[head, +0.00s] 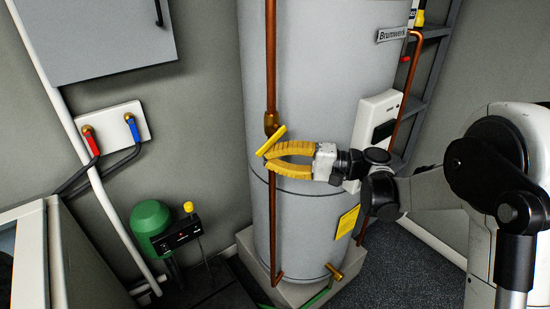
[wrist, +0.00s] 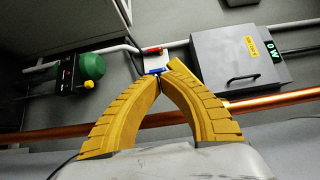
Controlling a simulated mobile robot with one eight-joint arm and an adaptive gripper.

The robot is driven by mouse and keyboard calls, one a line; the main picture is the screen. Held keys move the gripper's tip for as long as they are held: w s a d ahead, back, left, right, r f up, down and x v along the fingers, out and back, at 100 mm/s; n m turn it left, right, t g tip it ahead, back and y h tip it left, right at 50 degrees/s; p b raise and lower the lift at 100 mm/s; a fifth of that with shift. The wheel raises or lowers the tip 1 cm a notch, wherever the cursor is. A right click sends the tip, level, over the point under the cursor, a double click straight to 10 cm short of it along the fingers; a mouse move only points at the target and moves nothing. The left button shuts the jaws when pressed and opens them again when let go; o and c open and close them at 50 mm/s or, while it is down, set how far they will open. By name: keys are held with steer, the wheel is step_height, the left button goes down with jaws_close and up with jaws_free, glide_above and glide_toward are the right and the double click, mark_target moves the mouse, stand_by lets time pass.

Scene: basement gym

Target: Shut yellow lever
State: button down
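The yellow lever (head: 270,140) sits below a brass valve body (head: 271,122) on the vertical copper pipe at the grey tank's front. It slants across the pipe, its right end higher. My gripper (head: 266,160) has yellow fingers whose tips come together with nothing visible between them. The upper fingertip is just below the lever, close to or touching it; I cannot tell which. In the wrist view my gripper (wrist: 162,76) shows the same near-closed tips, and a yellow strip that looks like the lever (wrist: 184,72) lies along the outside of the right finger.
The tank (head: 320,60) stands on a pale plinth, with a white control box (head: 377,122) at right. Red (head: 92,143) and blue (head: 132,128) valve handles are on the left wall. A green pump (head: 150,218) with a yellow knob (head: 188,207) stands lower left.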

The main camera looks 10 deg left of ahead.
mark_target(262, 152)
steer(key=shift+s+a+r+m+y+b, duration=0.5)
steer(key=shift+s+a+r+m+y, duration=0.1)
steer(key=shift+s+r+y, duration=0.1)
steer(key=shift+s+a+r+m+y+b, duration=0.15)
steer(key=shift+r+m+y+b, duration=0.25)
steer(key=shift+m, duration=0.2)
steer(key=shift+s+a+r+m+y+b, duration=0.15)
steer(key=shift+r+m+y, duration=0.15)
steer(key=shift+m+y, duration=0.25)
